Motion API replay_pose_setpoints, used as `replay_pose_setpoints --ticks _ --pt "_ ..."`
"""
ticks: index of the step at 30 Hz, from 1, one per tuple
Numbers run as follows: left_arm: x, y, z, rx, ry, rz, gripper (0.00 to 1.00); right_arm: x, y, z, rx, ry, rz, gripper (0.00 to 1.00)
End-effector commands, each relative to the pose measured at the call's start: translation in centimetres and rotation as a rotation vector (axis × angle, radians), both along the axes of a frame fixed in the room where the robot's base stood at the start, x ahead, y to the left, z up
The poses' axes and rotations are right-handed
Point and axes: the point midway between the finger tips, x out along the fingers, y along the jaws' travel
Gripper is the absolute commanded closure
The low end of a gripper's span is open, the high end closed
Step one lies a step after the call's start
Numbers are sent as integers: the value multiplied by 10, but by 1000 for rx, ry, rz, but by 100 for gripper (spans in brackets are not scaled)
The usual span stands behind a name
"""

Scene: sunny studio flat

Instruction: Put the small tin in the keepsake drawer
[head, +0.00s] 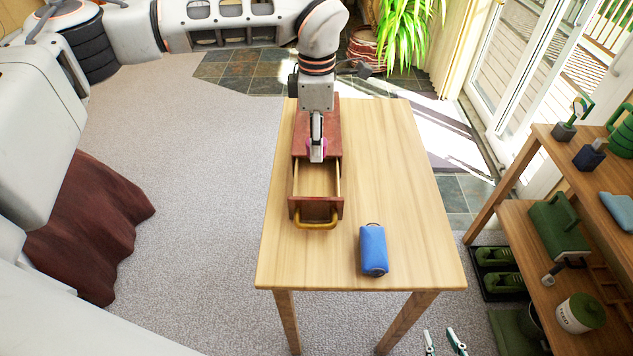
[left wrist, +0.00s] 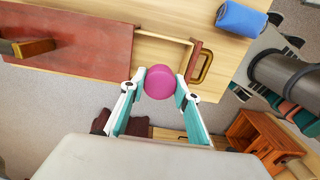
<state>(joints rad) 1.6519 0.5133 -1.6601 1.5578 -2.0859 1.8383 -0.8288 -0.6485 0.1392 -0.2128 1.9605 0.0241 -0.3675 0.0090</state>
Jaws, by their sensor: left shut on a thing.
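The small tin is a round magenta thing (left wrist: 160,82), held between the fingertips of my left gripper (left wrist: 158,88). In the head view, my left gripper (head: 317,150) points down over the back part of the open drawer and mostly hides the tin. The keepsake drawer (head: 317,209) is pulled out of a red-brown box (head: 331,118) and has a yellow handle (head: 317,225). The visible drawer floor is bare. In the left wrist view the tin overlaps the drawer's side edge; its height above is hard to tell. My right gripper (head: 444,342) is open and empty at the bottom edge.
A blue cylinder-like thing (head: 373,249) lies on the wooden table (head: 410,190), right of the drawer front. A wooden shelf (head: 535,235) with a green case (head: 558,230) and a white-and-green canister (head: 580,312) stands at the right.

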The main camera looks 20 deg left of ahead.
Motion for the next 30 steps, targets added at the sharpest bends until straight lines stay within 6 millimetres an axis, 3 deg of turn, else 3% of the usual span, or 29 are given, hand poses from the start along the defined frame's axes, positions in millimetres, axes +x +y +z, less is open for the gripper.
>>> replay_pose_setpoints --ticks 3,9,19,25,30 --pt "-1 0 -31 0 5 0 90 0 0 1 0 0 0 70" --pt "0 0 -71 0 1 -1 90 0 0 2 0 -1 0 70" --pt "0 0 -97 0 0 -1 90 1 0 3 0 -2 -1 70" --pt "-1 0 -126 -1 2 -1 90 1 0 4 0 -3 0 70" --pt "1 0 -131 0 -2 -1 90 1 0 4 1 -4 0 70"
